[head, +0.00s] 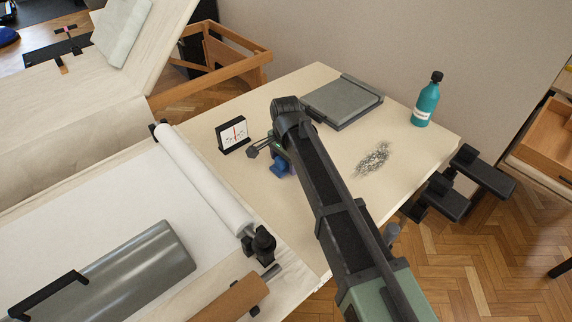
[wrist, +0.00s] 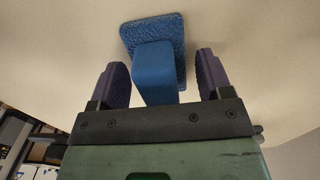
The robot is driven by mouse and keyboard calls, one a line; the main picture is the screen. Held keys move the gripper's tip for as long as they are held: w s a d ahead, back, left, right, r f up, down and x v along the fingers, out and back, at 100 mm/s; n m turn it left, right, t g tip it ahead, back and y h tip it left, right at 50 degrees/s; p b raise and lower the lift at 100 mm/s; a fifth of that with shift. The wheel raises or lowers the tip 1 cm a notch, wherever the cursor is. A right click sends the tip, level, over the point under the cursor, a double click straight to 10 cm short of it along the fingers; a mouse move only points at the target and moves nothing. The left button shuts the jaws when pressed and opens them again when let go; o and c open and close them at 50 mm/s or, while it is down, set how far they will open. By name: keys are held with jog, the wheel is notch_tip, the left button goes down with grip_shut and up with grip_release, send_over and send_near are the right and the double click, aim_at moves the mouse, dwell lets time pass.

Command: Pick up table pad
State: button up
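A blue pad (wrist: 172,27) with a textured base and a block-shaped blue handle (wrist: 155,75) shows in the wrist view. The handle lies between the two dark fingers of my gripper (wrist: 162,75), with a gap on each side. My gripper is open and holds nothing. In the head view, part of the blue pad (head: 281,167) shows low beside my gripper on the cream table (head: 310,230). My arm hides most of the pad and gripper there. I cannot tell how far the fingers reach down around the handle.
A dial gauge (head: 233,134) stands left of my gripper. A grey flat board (head: 342,100) lies at the back, with a teal bottle (head: 426,100) at the right corner. A dark smudge (head: 373,158) marks the table. A white roll (head: 205,180) lies along the left side.

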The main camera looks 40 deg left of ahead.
jog(key=c, duration=0.8)
jog(key=shift+o, duration=0.2)
notch_tip(320, 180, up, 20)
jog(key=p, duration=2)
